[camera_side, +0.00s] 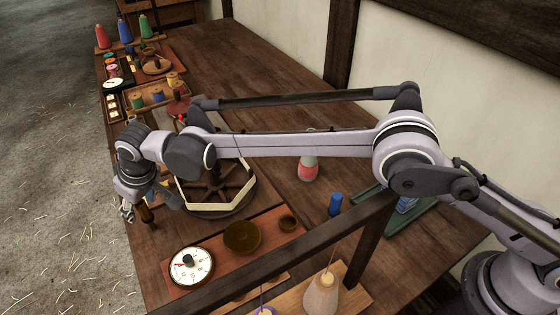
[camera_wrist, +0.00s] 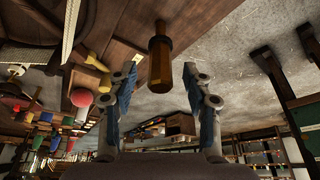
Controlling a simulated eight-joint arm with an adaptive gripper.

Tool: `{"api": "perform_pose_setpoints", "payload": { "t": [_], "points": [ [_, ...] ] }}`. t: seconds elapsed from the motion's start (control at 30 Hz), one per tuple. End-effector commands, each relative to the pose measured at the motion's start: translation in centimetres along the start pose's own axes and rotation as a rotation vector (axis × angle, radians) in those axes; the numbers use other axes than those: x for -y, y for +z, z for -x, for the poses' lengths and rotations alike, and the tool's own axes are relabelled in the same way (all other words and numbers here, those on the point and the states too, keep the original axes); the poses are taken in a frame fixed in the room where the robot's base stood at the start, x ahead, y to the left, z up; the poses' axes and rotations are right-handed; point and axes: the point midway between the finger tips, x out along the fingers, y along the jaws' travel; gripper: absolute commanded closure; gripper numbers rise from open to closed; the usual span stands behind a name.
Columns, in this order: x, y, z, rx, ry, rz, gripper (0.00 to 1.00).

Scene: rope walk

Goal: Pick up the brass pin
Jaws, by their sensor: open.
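A brown-gold pin with a darker narrow end, which looks like the brass pin (camera_wrist: 160,62), shows in the upper middle of the wrist view. It lies ahead of my gripper (camera_wrist: 158,82), between the lines of the two spread fingers. The fingers are open, and I see no contact with it. In the side view my gripper (camera_side: 129,211) is at the table's left edge, just left of a brown upright piece (camera_side: 146,214) that seems to be the same pin. My wrist partly hides that area.
A wooden reel with a pale band (camera_side: 219,207) stands close to the right of my gripper. A white dial (camera_side: 191,265) on a reddish board is nearer the camera. Spool trays (camera_side: 145,97) are farther back. A dark wooden rail (camera_side: 290,262) crosses the front.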

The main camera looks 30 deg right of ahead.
Motion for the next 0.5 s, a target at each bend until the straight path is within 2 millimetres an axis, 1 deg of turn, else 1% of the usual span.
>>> {"api": "perform_pose_setpoints", "payload": {
  "t": [0.2, 0.23, 0.27, 0.3, 0.4, 0.5],
  "points": [
    [-0.01, 0.01, -0.12, 0.000, 0.000, 0.000, 0.50],
    [-0.02, 0.00, -0.11, 0.000, 0.000, 0.000, 0.53],
    [-0.01, 0.01, -0.11, 0.000, 0.000, 0.000, 0.61],
    [-0.01, 0.01, -0.10, 0.000, 0.000, 0.000, 0.73],
    [-0.01, 0.00, -0.09, 0.000, 0.000, 0.000, 1.00],
    [-0.01, 0.00, -0.09, 0.000, 0.000, 0.000, 1.00]
  ]
}}
